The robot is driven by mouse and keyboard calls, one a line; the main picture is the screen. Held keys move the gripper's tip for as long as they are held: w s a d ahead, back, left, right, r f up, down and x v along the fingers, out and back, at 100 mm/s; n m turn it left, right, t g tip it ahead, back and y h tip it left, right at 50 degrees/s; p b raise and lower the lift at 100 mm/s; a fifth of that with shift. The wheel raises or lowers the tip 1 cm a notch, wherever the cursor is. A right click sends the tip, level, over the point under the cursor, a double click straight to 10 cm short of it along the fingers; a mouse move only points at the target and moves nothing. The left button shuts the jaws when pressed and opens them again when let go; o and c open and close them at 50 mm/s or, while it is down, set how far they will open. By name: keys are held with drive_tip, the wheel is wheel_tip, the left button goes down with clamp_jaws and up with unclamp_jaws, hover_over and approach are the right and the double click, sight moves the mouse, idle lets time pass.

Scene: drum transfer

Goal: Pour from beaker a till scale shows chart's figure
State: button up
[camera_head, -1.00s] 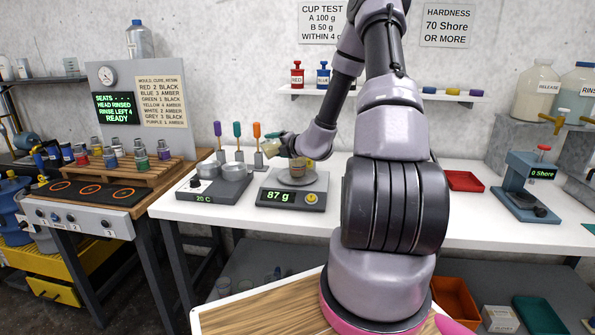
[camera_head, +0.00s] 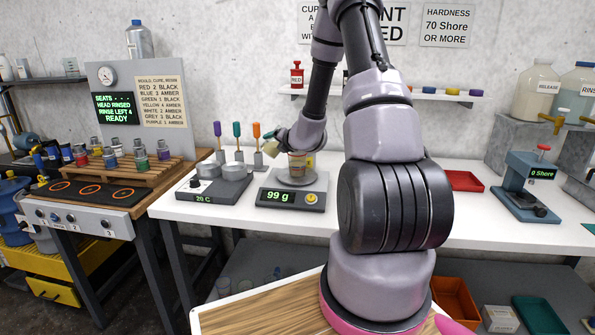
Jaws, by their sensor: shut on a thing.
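The scale (camera_head: 290,197) on the white bench reads 99 g. A small cup (camera_head: 297,166) with brownish contents stands on its pan. My gripper (camera_head: 274,146) is at the upper left of the cup, shut on a small pale vessel (camera_head: 269,149), which I take to be beaker a. The vessel looks tilted toward the cup. It is small and partly hidden by my gripper, so its contents and any stream cannot be made out. The cup test chart (camera_head: 309,22) on the wall is mostly covered by my arm.
A hotplate unit (camera_head: 205,187) with two round pans stands left of the scale. Purple, teal and orange-handled tools (camera_head: 238,143) stand behind it. A red tray (camera_head: 463,181) and the Shore gauge (camera_head: 527,187) are to the right.

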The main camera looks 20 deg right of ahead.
drive_tip(key=shift+a+f+n, duration=0.3)
drive_tip(key=shift+f+n, duration=0.05)
drive_tip(key=shift+n, duration=0.05)
drive_tip(key=shift+n+h, duration=0.6)
drive_tip(key=shift+h, duration=0.1)
drive_tip(key=f, duration=0.2)
drive_tip(key=a+f+b, duration=0.1)
drive_tip(key=f, duration=0.2)
drive_tip(key=shift+f, duration=0.35)
drive_tip(key=shift+w+a+f+n+h+b, duration=0.1)
drive_tip(key=shift+a+f+n+h+b, duration=0.15)
drive_tip(key=shift+a+n+h+b, duration=0.4)
drive_tip(key=shift+a+f+n+g+b, duration=0.15)
drive_tip(key=shift+f+n+g+b, duration=0.2)
drive_tip(key=shift+b, duration=0.1)
drive_tip(key=shift+a+r+b, duration=0.1)
drive_tip(key=shift+b, duration=0.3)
drive_tip(key=shift+a+r, duration=0.1)
drive_tip(key=shift+r, duration=0.05)
drive_tip(key=shift+f+n+h+b, duration=0.25)
drive_tip(key=shift+f+n+b, duration=0.15)
drive_tip(key=shift+f+b, duration=0.15)
drive_tip(key=shift+r, duration=0.1)
